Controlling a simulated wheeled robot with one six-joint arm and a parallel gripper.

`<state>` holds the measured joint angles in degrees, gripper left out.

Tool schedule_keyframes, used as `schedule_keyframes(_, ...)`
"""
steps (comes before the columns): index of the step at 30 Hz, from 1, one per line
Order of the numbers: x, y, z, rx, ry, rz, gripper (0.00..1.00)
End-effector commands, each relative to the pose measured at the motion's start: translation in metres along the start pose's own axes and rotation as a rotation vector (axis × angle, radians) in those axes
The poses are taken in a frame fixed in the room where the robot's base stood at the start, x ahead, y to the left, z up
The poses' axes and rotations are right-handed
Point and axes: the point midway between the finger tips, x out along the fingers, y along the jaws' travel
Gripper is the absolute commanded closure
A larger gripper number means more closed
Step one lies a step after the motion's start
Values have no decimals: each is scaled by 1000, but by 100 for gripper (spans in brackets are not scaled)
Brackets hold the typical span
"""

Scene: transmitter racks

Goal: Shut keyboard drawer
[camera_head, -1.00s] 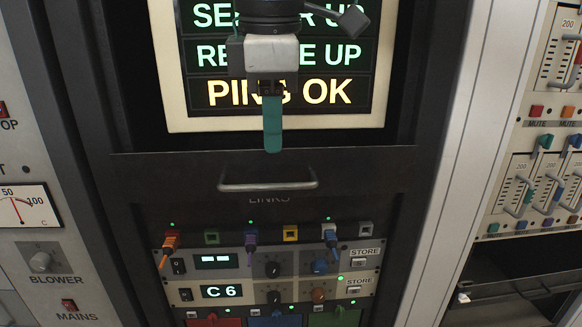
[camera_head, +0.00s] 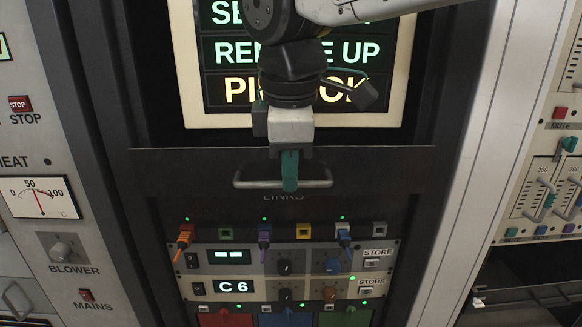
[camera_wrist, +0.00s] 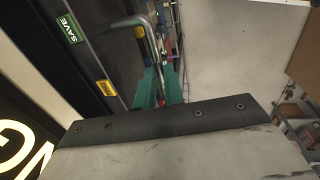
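The keyboard drawer has a dark front panel (camera_head: 380,172) below the lit screen, wider in the picture than the rack behind it. A metal bar handle (camera_head: 240,181) runs across it. In the wrist view a dark surface (camera_wrist: 88,60) with a green SAVE key and a yellow key lies beside the bar handle (camera_wrist: 148,38), so the drawer stands out. My gripper (camera_head: 290,172) points down with teal fingers at the middle of the handle. In the wrist view the fingers (camera_wrist: 160,88) stand at the bar; whether they are closed on it is unclear.
Below the drawer are a row of coloured sockets with plugged cables (camera_head: 264,234) and knob panels (camera_head: 285,268). A meter panel (camera_head: 40,198) is at left, a slider panel (camera_head: 540,190) at right. The lit screen (camera_head: 345,50) is partly behind my arm.

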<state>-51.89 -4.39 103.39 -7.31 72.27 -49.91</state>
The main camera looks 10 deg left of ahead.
Motion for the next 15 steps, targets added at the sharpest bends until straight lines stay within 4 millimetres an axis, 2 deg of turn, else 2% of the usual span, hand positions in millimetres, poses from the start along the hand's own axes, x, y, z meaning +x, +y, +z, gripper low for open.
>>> schedule_keyframes(8,1,5,0,1,0,0,100)
schedule_keyframes(15,7,39,0,1,0,1,100)
